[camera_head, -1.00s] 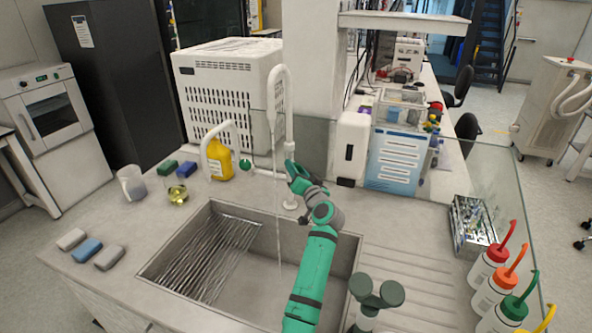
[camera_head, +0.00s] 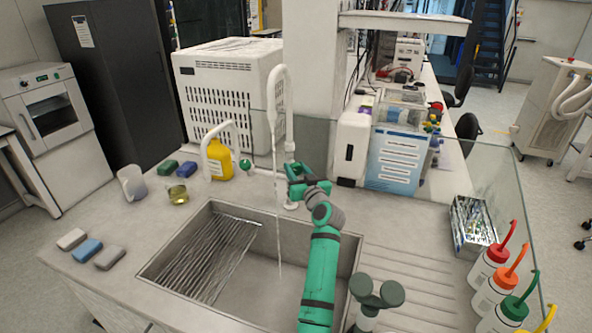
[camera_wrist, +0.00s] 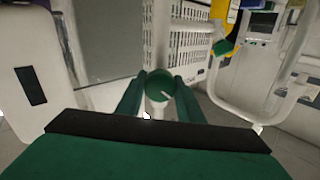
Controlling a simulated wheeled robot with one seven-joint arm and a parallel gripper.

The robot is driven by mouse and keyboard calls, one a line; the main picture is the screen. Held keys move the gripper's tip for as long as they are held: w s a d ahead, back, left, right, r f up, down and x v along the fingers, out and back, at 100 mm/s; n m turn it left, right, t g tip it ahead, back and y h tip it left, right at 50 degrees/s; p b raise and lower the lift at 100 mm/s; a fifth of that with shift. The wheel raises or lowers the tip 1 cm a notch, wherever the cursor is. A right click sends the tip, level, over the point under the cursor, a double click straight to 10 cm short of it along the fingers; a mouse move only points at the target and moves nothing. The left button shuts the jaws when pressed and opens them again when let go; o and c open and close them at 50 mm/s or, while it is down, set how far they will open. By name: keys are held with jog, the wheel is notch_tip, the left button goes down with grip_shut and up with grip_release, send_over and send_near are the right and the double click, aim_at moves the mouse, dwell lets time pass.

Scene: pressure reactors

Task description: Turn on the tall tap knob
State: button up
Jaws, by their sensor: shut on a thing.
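The tall white tap (camera_head: 283,100) rises behind the sink (camera_head: 205,205) and arches over it. Its green knob (camera_wrist: 160,83) with a white mark shows between my fingers in the wrist view; in the head view I cannot separate it from my green fingers. My gripper (camera_head: 292,178) is at the tap's stem, shut on the knob, with one finger on each side in the wrist view. A thin pale line like a water stream (camera_head: 278,235) drops from the tall tap's spout into the sink.
A shorter white tap (camera_head: 205,150) with a green knob (camera_head: 245,163) stands to the left, by a yellow bottle (camera_head: 219,160). A white dispenser (camera_head: 351,147) is close on the right. Squeeze bottles (camera_head: 489,268) line the front right. A glass panel edges the counter's right side.

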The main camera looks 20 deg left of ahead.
dwell(0.3)
jog(key=o, duration=1.1)
jog(key=v, duration=1)
jog(key=shift+s+d, duration=0.25)
jog(key=shift+s, duration=0.05)
